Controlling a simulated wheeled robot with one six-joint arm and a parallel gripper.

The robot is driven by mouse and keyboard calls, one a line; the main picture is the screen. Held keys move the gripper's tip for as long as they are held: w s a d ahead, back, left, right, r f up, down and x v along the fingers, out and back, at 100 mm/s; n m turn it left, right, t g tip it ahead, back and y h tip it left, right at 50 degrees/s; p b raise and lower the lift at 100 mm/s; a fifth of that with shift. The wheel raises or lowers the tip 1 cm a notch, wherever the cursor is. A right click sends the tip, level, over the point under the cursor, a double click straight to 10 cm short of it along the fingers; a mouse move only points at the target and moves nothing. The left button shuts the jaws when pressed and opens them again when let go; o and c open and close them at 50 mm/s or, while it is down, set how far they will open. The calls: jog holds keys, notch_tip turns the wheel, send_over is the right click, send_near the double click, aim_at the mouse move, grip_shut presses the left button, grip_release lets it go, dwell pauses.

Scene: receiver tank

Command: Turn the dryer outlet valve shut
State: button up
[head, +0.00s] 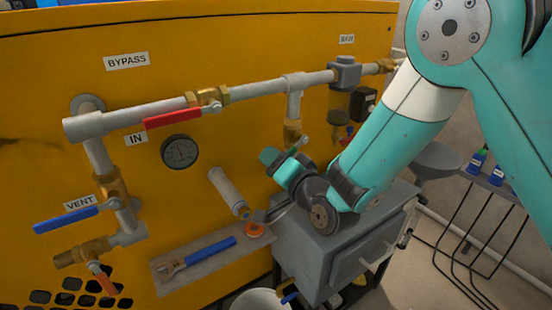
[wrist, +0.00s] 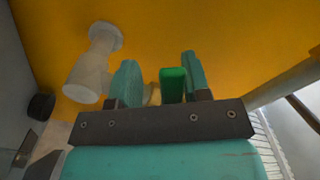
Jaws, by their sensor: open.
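A brass valve (head: 292,132) sits on the drop pipe below the tee on the yellow panel, at my wrist in the head view. It seems to be the dryer outlet valve; no label for it shows. In the wrist view, a green handle (wrist: 173,85) stands between the teal fingers of my gripper (wrist: 158,65), nearer the right one. The fingers are open, with a gap on each side of the handle. Whether the handle belongs to this brass valve cannot be told for sure. My arm hides the lower pipe in the head view.
The bypass valve has a red lever (head: 172,119), the vent valve a blue lever (head: 66,220). A capped grey pipe stub (head: 228,192) sticks out left of my wrist. A shelf (head: 160,277) holds a blue-handled wrench (head: 205,255). A grey box (head: 345,262) stands below my arm.

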jog(key=shift+c, duration=0.4)
grip_shut()
jog(key=shift+r+p, duration=0.2)
jog(key=shift+p, duration=0.15)
jog(key=shift+s+a+r+m+p, duration=0.2)
jog(key=shift+r+m+p, duration=0.55)
jog(key=shift+m+p, duration=0.6)
jog(key=shift+s+a+r+m+p, duration=0.1)
jog(key=shift+a+r+m+p, duration=0.15)
jog(key=shift+r+m+p, duration=0.8)
jog(key=shift+s+a+r+m+p, duration=0.2)
jog(key=shift+r+m+p, duration=0.2)
jog(key=shift+m+p, duration=1.3)
jog(key=shift+w, duration=0.1)
